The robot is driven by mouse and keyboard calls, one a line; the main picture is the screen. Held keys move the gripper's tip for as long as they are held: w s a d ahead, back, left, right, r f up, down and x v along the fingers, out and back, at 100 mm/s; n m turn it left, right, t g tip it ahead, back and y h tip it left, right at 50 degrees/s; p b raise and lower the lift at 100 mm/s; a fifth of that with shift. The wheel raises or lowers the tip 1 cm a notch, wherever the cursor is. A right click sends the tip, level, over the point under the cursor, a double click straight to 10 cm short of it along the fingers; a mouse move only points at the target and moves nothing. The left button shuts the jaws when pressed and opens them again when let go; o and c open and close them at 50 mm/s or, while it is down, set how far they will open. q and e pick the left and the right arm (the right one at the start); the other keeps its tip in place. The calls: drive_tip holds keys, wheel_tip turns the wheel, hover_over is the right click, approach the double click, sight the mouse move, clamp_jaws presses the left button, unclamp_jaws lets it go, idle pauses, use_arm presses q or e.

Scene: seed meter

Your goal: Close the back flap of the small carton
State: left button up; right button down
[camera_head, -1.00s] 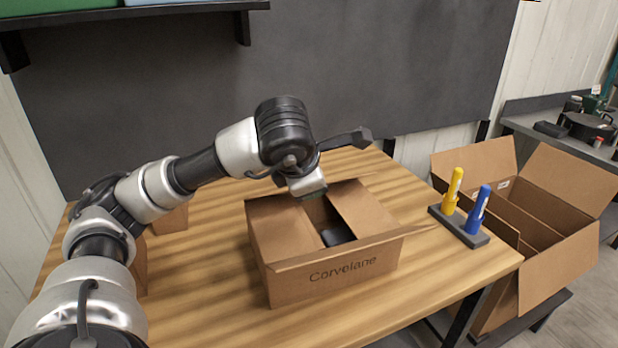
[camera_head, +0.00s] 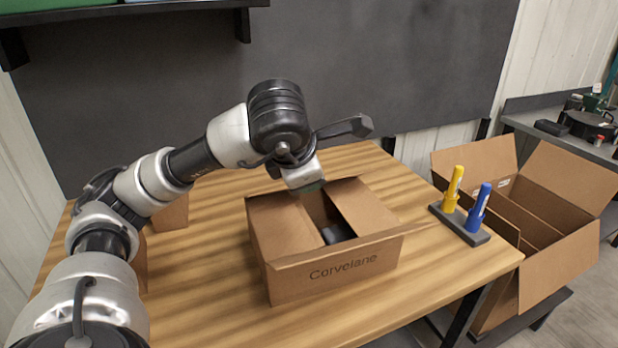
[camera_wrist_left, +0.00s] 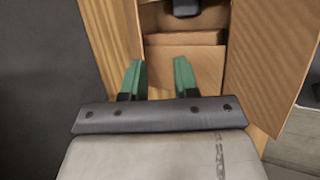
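The small carton (camera_head: 322,283), marked "Corvelane", stands on the wooden table. Its left flap (camera_head: 283,232) and right flap (camera_head: 366,208) lie inward over the top, with a gap between them. A dark object (camera_head: 332,235) shows inside. The front flap (camera_head: 340,250) sticks outward. The back flap is largely hidden behind my left gripper (camera_head: 308,187), which is over the carton's back edge. In the left wrist view, its two green fingertips (camera_wrist_left: 160,77) are apart. A cardboard panel (camera_wrist_left: 185,62) shows beyond them; I cannot tell whether they touch it. My right gripper is not in view.
A grey holder (camera_head: 474,236) with a yellow marker (camera_head: 453,190) and a blue marker (camera_head: 478,209) stands at the table's right edge. A large open carton (camera_head: 548,262) is right of the table. Another cardboard piece (camera_head: 172,214) stands behind my left arm.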

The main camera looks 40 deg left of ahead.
use_arm(q)
drive_tip(key=p+v, duration=0.1)
drive_tip(key=v, duration=0.7)
drive_tip(key=shift+s+r+p, duration=0.25)
drive_tip(key=shift+p, duration=0.15)
drive_tip(key=shift+d, duration=0.1)
